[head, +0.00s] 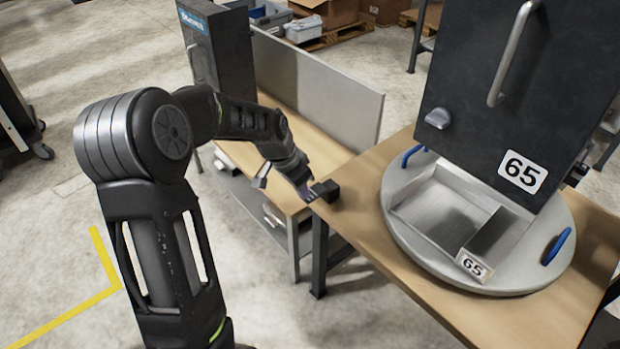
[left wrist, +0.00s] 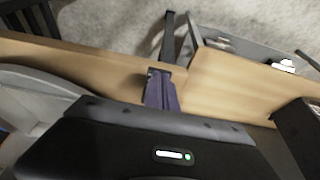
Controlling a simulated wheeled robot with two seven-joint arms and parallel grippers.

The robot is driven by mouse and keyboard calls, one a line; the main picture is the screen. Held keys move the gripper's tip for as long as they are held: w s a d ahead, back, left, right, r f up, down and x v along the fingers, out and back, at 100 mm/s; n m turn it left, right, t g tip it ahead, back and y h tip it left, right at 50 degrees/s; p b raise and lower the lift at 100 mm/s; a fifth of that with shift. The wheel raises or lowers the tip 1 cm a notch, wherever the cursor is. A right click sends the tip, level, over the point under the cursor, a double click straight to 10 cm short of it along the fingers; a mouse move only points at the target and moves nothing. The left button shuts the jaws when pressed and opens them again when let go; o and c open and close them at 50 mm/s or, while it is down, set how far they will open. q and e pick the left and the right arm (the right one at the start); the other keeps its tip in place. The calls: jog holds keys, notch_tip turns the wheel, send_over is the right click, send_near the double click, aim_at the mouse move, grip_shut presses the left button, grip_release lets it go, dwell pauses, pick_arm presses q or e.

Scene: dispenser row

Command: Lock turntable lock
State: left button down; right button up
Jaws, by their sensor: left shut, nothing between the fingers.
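The round grey turntable (head: 400,215) lies on the wooden table at right, with blue handles on its rim, one of them the near right handle (head: 557,247). A small black block (head: 325,190) sits at the table's left edge; I cannot tell for sure that it is the turntable lock. My left gripper (head: 306,193) is shut and empty, its tips right beside the block; I cannot tell if they touch. In the left wrist view the shut fingers (left wrist: 161,90) point at the table edge, and the turntable (left wrist: 35,85) is at left. My right gripper is not in view.
A tall dark dispenser (head: 470,125) labelled 65, with a bar handle and grey knob, stands over a metal tray (head: 425,205) on the turntable. A second bench (head: 320,150) with a grey back panel stands behind my left arm. Open floor lies at left.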

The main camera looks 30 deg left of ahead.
pick_arm(q)
jog(key=shift+r, duration=0.1)
jog(key=shift+r+p, duration=0.55)
jog(key=shift+r, duration=0.2)
jog(key=shift+r, duration=0.15)
notch_tip(320, 180, up, 4)
jog(key=p, duration=0.3)
jog(key=shift+w+r+p, duration=0.1)
jog(key=shift+r+p, duration=0.15)
jog(key=shift+p, duration=0.05)
jog(key=s+a+r, duration=0.1)
jog(key=s+r, duration=0.4)
jog(key=r, duration=0.2)
jog(key=shift+s+a+r, duration=0.2)
jog(key=shift+a+r, duration=0.05)
jog(key=shift+r, duration=0.1)
